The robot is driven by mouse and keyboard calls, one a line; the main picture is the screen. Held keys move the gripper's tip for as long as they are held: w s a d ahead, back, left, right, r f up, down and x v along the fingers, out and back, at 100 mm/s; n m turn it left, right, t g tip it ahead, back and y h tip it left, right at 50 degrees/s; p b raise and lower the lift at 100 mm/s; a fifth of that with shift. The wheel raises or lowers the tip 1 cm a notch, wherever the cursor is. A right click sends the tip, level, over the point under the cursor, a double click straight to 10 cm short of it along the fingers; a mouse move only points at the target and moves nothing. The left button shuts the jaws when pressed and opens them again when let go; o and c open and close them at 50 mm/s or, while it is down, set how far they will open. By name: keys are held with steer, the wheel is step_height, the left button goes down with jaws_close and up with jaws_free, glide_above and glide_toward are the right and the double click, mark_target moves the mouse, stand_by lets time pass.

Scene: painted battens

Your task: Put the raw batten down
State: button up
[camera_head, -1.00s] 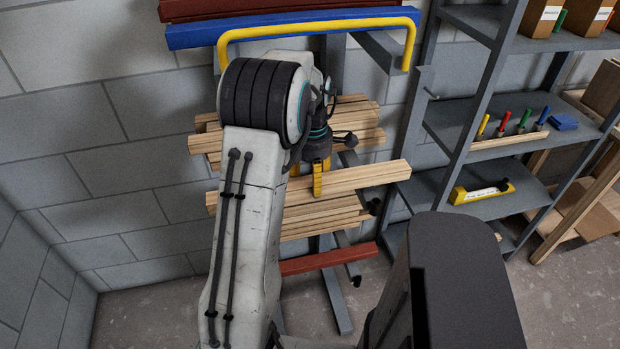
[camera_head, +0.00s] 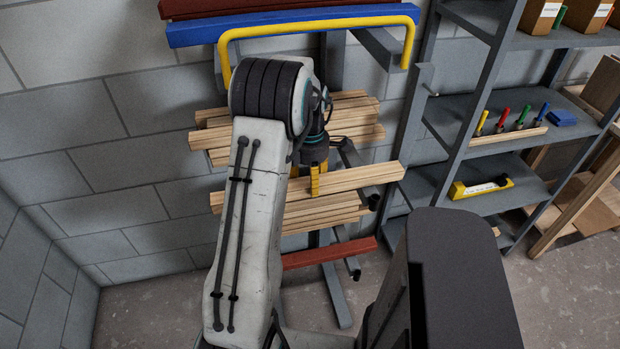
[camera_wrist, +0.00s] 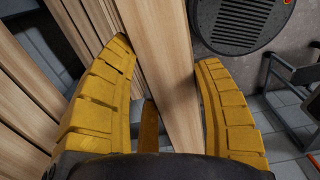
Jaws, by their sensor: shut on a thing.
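My gripper (camera_head: 314,182) has yellow fingers and is shut on a raw batten (camera_head: 362,178), a pale bare-wood strip. In the wrist view the batten (camera_wrist: 165,50) runs between the two fingers (camera_wrist: 168,85). The held batten lies across the front of the lower stack of raw battens (camera_head: 325,212) on the grey rack, very close to its top. I cannot tell whether it touches the stack. My arm hides part of its left side. The stacked wood (camera_wrist: 35,60) lies left of the fingers in the wrist view.
Another raw stack (camera_head: 358,112) lies on the rack above. Blue (camera_head: 290,27) and dark red (camera_head: 240,7) battens lie higher, behind a yellow bar (camera_head: 320,28). A red batten (camera_head: 335,252) lies at the bottom. A grey shelf unit (camera_head: 480,110) stands to the right.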

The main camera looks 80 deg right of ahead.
steer(key=shift+f, duration=0.15)
steer(key=o, duration=1.2)
steer(key=shift+o, duration=0.2)
steer(key=shift+r, duration=3.95)
